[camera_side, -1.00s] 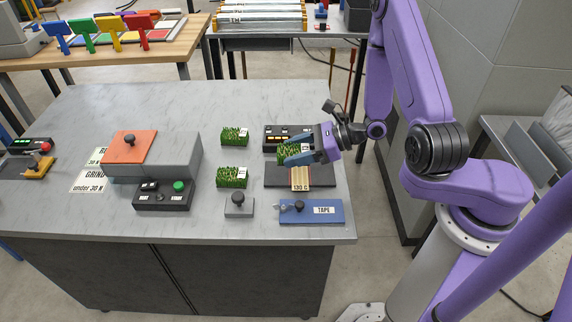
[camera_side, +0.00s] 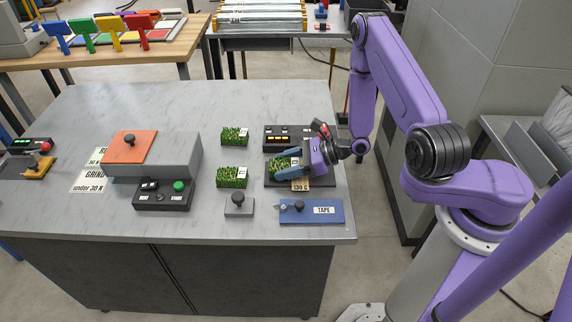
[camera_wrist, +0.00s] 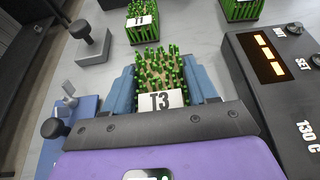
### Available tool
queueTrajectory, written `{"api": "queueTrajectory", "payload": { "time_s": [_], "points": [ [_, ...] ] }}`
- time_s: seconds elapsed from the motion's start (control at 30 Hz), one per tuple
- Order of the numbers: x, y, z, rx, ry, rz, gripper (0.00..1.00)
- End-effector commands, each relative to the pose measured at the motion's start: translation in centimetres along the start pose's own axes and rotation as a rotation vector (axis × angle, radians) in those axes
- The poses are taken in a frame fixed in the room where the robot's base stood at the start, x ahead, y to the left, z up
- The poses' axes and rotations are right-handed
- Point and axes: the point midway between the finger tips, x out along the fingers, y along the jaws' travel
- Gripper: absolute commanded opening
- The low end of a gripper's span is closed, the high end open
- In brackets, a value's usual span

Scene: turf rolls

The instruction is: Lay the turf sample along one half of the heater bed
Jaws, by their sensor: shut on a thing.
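My gripper (camera_side: 285,166) is shut on the turf sample marked T3 (camera_wrist: 158,68), a small green grassy block. In the wrist view, a blue finger lies along each side of it. In the side view, the turf (camera_side: 276,167) is over the left part of the heater bed (camera_side: 326,183), a dark flat plate with a tan strip and a 130 C label near its front. My gripper covers much of the bed. I cannot tell whether the turf touches the plate.
The heater's control box (camera_side: 271,132) with lit amber bars stands behind the bed. Two other turf samples, one farther back (camera_side: 232,137) and one nearer (camera_side: 230,178), lie to the left. A blue TAPE plate (camera_side: 330,211) and a grey knobbed block (camera_side: 238,211) sit in front.

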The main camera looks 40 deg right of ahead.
Motion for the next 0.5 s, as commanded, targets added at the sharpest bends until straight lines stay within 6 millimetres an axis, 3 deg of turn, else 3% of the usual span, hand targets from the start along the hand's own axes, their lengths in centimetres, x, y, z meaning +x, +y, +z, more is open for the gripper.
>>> {"api": "queueTrajectory", "payload": {
  "time_s": [0.03, 0.07, 0.13, 0.5],
  "points": [
    [0.03, 0.00, -0.07, 0.000, -0.001, 0.000, 0.24],
    [0.04, 0.00, -0.12, 0.000, 0.000, 0.000, 0.61],
    [0.03, 0.00, -0.09, 0.000, 0.000, 0.000, 0.83],
    [-0.19, -0.04, 0.03, 0.001, 0.000, -0.001, 0.83]
  ]
}}
